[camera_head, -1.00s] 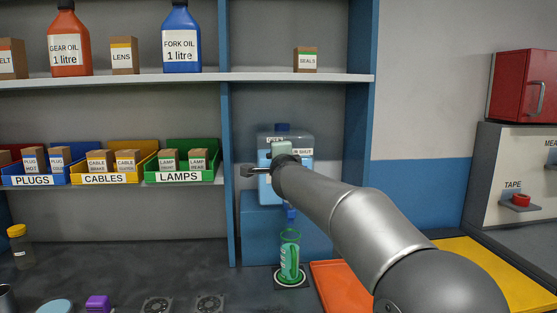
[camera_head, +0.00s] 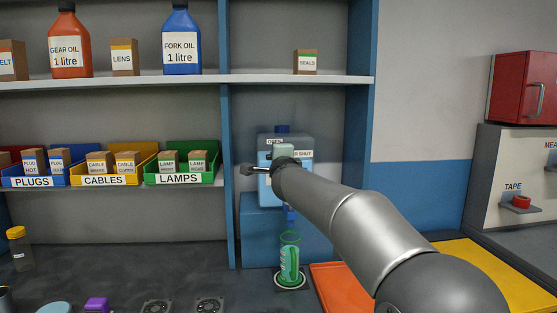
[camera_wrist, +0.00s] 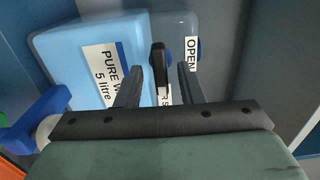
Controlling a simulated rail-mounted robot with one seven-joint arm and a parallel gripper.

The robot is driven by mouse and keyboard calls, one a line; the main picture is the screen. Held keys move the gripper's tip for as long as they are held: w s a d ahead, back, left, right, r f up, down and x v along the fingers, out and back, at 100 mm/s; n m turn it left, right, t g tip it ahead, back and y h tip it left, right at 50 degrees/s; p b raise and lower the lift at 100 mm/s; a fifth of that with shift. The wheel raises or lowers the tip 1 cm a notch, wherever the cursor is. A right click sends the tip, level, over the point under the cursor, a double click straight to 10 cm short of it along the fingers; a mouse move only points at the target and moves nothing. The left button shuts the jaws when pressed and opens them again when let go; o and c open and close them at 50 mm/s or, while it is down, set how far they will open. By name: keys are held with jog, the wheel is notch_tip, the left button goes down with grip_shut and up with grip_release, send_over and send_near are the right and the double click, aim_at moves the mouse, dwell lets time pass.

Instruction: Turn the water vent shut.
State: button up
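The pale-blue water container (camera_head: 264,190) stands on a blue block at the back of the bay, and its "PURE W... 5 litre" label shows in the wrist view (camera_wrist: 107,75). A dark lever (camera_wrist: 158,65), which looks like the vent handle, stands on the container between the "OPEN" label (camera_wrist: 191,55) and a partly hidden "SHUT" label (camera_head: 302,154). My gripper (camera_head: 247,170) is at the container. In the wrist view its two fingers (camera_wrist: 160,88) are apart, with the lever between them. I cannot tell whether either finger touches it.
A blue tap (camera_wrist: 40,118) sits below, over a green measuring cylinder (camera_head: 289,262) on a round mat. Blue uprights (camera_head: 229,190) flank the bay. An orange tray (camera_head: 338,288) lies to the right, and bins of boxes (camera_head: 180,178) stand left.

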jog(key=shift+s, duration=0.1)
jog(key=s+d+b, duration=0.3)
jog(key=s, duration=1.4)
jog(key=shift+d, duration=0.15)
jog(key=s+d+f+n+g+p, duration=0.3)
jog(key=s+f+n+g, duration=0.15)
jog(key=f, duration=0.45)
jog(key=s+d+f+n+g+p, duration=0.2)
jog(key=s+f+n+g+p, duration=0.15)
jog(key=s+f+n, duration=0.35)
jog(key=s+d+f+n+g+h+p, duration=0.1)
jog(key=s+d+f+g, duration=0.3)
jog(key=s, duration=0.5)
jog(key=s+d+f+n+g+h+p, duration=0.1)
jog(key=s+d+f+n+g+h, duration=0.1)
jog(key=s+d+f+n+g, duration=0.2)
jog(key=s+d+f+g, duration=0.1)
jog(key=s+d+f, duration=0.2)
jog(key=s+f, duration=0.2)
jog(key=shift+s+d+f+p, duration=0.15)
jog(key=shift+s+d+p, duration=0.15)
jog(key=shift+s, duration=0.4)
